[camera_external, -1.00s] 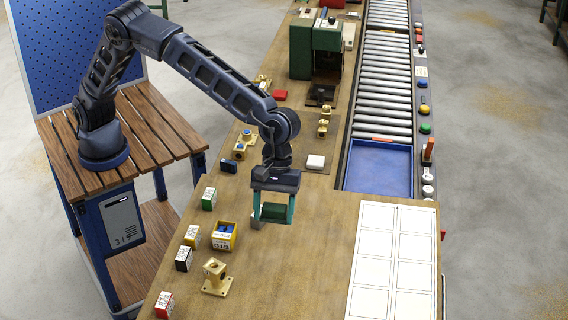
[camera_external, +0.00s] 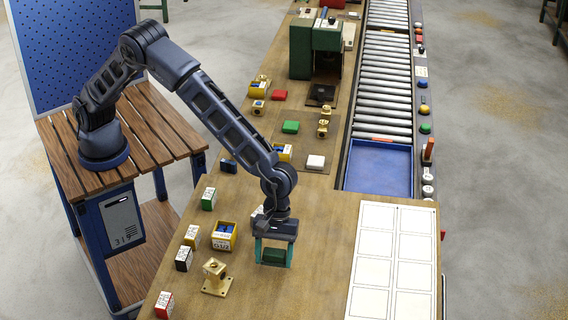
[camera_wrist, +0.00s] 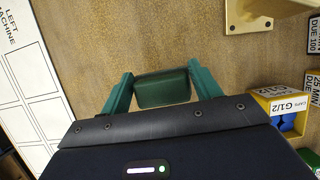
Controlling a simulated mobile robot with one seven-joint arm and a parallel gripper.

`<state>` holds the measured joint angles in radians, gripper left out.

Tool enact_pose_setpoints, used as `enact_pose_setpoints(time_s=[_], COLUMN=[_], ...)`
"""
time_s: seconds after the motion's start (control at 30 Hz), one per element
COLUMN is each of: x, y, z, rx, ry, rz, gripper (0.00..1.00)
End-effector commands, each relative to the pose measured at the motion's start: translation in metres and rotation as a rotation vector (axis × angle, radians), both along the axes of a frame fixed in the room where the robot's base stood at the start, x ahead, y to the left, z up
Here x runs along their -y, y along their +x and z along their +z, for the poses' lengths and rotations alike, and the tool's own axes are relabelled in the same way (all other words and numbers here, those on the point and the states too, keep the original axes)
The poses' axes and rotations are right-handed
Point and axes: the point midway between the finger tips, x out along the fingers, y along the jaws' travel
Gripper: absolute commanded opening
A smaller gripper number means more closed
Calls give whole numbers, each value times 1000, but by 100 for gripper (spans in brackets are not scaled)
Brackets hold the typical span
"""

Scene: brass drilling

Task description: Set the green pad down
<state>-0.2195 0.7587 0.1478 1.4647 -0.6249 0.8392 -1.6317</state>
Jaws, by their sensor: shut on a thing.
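The green pad (camera_external: 274,256) is a dark green block between the two teal fingers of my gripper (camera_external: 274,263). The jaws are shut on it. In the wrist view the pad (camera_wrist: 162,88) lies across the gap, with a finger at each end. Brown bench top (camera_external: 318,225) is beneath it, and I cannot tell whether the pad touches the wood.
A yellow caps box (camera_external: 224,237) with blue pieces and a brass flanged part (camera_external: 216,279) stand to the left. The white card sheet (camera_external: 390,262) lies to the right, and the blue tray (camera_external: 378,167) is behind it. Bare wood surrounds my gripper in front and to the right.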

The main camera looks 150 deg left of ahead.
Motion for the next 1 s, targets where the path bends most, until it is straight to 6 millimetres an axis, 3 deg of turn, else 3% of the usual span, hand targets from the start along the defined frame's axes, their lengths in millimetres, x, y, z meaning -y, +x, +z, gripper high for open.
enact_pose_setpoints(time_s=[0.33,0.77,0.8,0.87,1.0], x=[0,0,0,0,0], y=[0,0,0,0,0], z=[-39,-45,-44,-44,-44], rx=[-2,0,0,0,0], ry=[0,0,0,0,0], rz=[1,0,0,0,0], gripper=[40,40,71,82,85])
